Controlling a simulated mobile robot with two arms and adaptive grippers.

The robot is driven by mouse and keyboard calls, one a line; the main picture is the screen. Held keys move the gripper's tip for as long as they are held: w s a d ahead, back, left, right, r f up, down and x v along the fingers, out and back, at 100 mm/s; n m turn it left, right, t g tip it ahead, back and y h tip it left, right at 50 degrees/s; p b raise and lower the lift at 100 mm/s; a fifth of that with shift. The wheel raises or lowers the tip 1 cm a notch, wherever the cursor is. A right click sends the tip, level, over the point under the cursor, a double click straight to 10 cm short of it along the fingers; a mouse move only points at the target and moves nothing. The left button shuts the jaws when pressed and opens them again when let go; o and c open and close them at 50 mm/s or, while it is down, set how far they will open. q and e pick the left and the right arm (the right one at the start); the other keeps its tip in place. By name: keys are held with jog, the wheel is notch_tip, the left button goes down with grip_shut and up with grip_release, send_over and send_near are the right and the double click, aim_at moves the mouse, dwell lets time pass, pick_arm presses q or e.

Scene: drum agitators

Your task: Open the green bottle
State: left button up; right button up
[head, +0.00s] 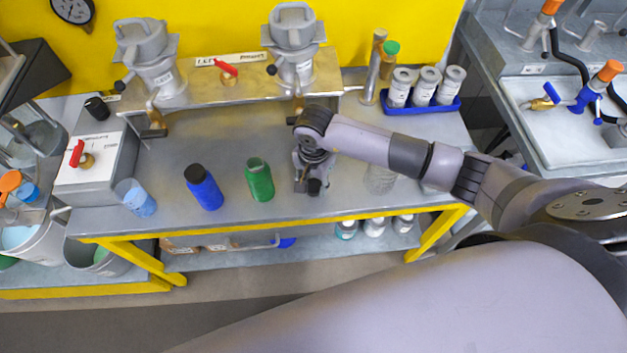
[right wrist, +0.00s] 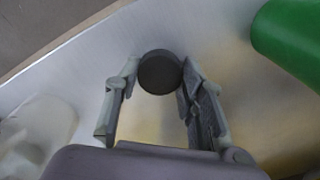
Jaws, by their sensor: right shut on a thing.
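The green bottle (head: 259,181) stands upright on the grey workbench, left of my right gripper. Its top shows no black cap and looks open. Part of its green body also shows at the upper right of the right wrist view (right wrist: 292,40). My right gripper (head: 312,182) points down just right of the bottle, apart from it. It is shut on a round black cap (right wrist: 158,73), which sits between the fingertips. The cap also shows below the gripper in the head view (head: 314,187). My left gripper is not in view.
A blue bottle (head: 204,188) with a black cap and a clear cup with blue liquid (head: 136,197) stand to the left. A blue tray (head: 421,108) with white containers is at the back right. Metal drum agitators (head: 293,45) stand behind. A clear beaker (head: 380,179) is at the right.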

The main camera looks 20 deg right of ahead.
aim_at(314, 186)
jog(key=shift+f, duration=0.15)
jog(key=o, duration=1.3)
jog(key=shift+r, duration=0.3)
jog(key=shift+w+r, duration=0.1)
jog(key=shift+r, duration=0.25)
notch_tip(314, 186, up, 11)
jog(key=b, duration=0.3)
